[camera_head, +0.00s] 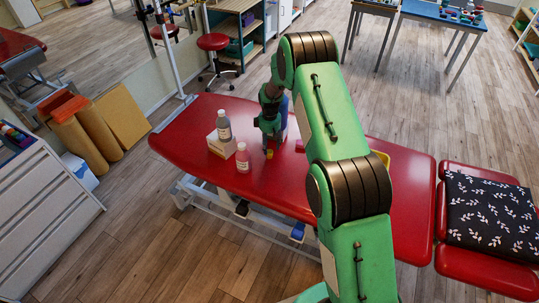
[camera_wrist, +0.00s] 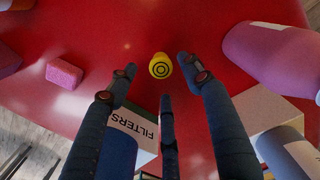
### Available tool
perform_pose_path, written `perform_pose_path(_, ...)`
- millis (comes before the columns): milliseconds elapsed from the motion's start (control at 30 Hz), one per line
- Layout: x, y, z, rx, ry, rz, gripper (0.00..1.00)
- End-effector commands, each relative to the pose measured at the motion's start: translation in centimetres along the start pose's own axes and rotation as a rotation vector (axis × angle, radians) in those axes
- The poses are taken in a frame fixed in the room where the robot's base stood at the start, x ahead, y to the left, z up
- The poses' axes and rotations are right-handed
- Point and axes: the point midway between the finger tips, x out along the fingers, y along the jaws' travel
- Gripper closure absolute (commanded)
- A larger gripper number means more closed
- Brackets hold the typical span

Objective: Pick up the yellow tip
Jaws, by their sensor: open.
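The yellow tip (camera_wrist: 160,66) is a small rounded yellow piece with dark rings, on the red couch top just beyond my fingertips in the wrist view. In the head view it is a small yellow spot (camera_head: 269,154) under my gripper (camera_head: 268,143). In the wrist view my gripper (camera_wrist: 159,76) is open, with its three dark fingers spread and nothing between them. The tip lies ahead of the gap between the two upper fingers and looks untouched. I cannot tell the exact distance to it.
In the wrist view, a FILTERS box (camera_wrist: 146,128), a pink block (camera_wrist: 64,73) and a large pink bottle (camera_wrist: 265,52) stand around my fingers.

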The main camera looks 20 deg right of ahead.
Motion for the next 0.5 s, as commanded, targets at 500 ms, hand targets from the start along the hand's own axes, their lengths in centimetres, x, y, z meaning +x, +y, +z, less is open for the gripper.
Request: perform_pose_path(500,1.8,-0.1,0.0,0.000,-0.001,-0.001,0.50)
